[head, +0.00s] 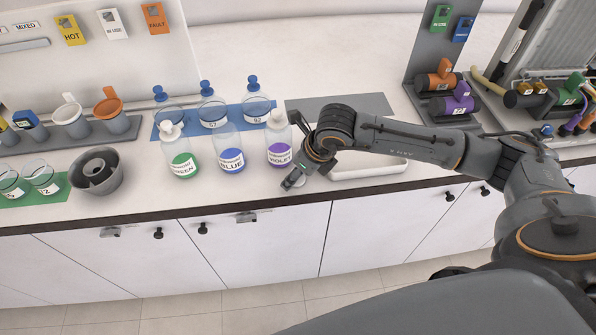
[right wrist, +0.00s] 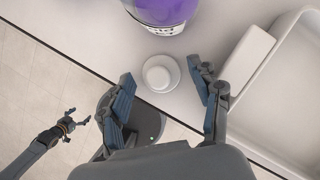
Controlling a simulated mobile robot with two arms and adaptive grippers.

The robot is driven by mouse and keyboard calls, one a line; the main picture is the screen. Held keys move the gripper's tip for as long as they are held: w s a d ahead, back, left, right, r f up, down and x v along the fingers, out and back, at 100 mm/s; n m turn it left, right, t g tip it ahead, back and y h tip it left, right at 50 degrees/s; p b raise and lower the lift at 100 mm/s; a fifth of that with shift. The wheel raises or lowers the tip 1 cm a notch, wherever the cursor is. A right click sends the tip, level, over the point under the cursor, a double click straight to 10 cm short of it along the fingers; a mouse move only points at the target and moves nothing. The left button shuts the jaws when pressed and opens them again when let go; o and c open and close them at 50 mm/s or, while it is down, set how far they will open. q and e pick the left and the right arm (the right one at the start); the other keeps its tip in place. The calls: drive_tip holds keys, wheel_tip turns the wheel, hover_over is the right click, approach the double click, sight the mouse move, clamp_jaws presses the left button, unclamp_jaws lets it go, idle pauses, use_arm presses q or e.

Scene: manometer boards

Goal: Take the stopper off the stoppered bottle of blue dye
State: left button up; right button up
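The blue dye bottle (head: 231,158) stands upright between the green and violet bottles in the head view. No white stopper shows on its neck, unlike on its two neighbours. A round white stopper (right wrist: 160,73) sits on the counter near the front edge, beside the violet bottle (right wrist: 163,12), in the right wrist view. My right gripper (right wrist: 165,91) is open above the counter, its fingers on either side of the stopper with gaps. In the head view the right gripper (head: 295,180) is low by the violet bottle. My left gripper (right wrist: 76,122) appears small and open, off the counter's front.
The green bottle (head: 182,158) and violet bottle (head: 279,150) flank the blue one. Flasks with blue knobs stand on a blue mat (head: 158,113) behind. A white tray (head: 370,168) lies right of my gripper. A grey round holder (head: 97,172) stands at left.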

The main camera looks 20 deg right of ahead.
drive_tip(key=shift+r, duration=0.5)
drive_tip(key=b+v, duration=0.2)
drive_tip(key=v, duration=0.9)
drive_tip(key=shift+s, duration=0.25)
